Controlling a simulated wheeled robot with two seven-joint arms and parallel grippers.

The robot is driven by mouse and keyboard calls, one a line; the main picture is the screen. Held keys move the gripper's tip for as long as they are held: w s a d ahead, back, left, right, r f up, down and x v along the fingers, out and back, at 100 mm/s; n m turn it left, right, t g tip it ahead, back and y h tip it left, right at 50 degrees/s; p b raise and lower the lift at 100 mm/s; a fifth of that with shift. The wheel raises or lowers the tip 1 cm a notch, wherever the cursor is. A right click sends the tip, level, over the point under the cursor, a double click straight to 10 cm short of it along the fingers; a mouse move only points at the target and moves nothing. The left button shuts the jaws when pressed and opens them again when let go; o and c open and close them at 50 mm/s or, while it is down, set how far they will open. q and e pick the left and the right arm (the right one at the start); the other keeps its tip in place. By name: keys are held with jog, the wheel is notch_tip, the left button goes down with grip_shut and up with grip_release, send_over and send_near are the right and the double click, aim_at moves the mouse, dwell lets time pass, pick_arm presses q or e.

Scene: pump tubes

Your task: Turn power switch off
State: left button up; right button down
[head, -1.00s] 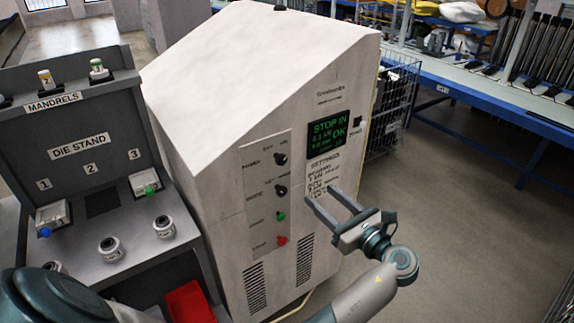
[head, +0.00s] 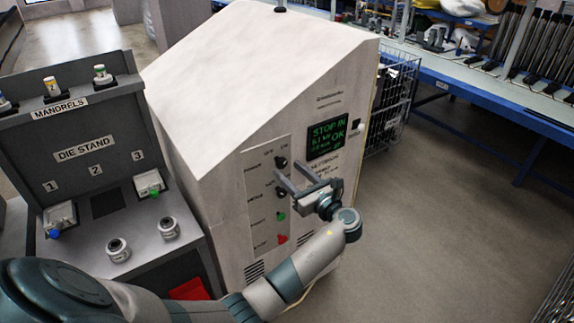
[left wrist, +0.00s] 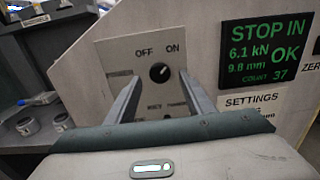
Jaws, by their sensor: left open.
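The power switch (head: 281,162) is a round black knob at the top of the pale control panel on the big white machine. In the left wrist view the power switch (left wrist: 159,72) sits below the OFF and ON labels, its white mark tilted up and right towards ON. My left gripper (head: 286,169) is open and empty, its two fingers pointing at the panel just by the switch. In the left wrist view the fingertips (left wrist: 161,77) flank the switch; whether they touch the panel I cannot tell. My right gripper is not in view.
A green-text display (head: 327,135) reads STOP IN and OK. The green button (head: 281,216) and red button (head: 282,239) sit lower on the panel. A grey die stand (head: 85,148) stands at left. The floor (head: 440,230) at right is clear.

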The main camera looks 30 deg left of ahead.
pick_arm(q)
jog(key=shift+x, duration=1.2)
jog(key=c, duration=1)
jog(key=shift+c, duration=0.2)
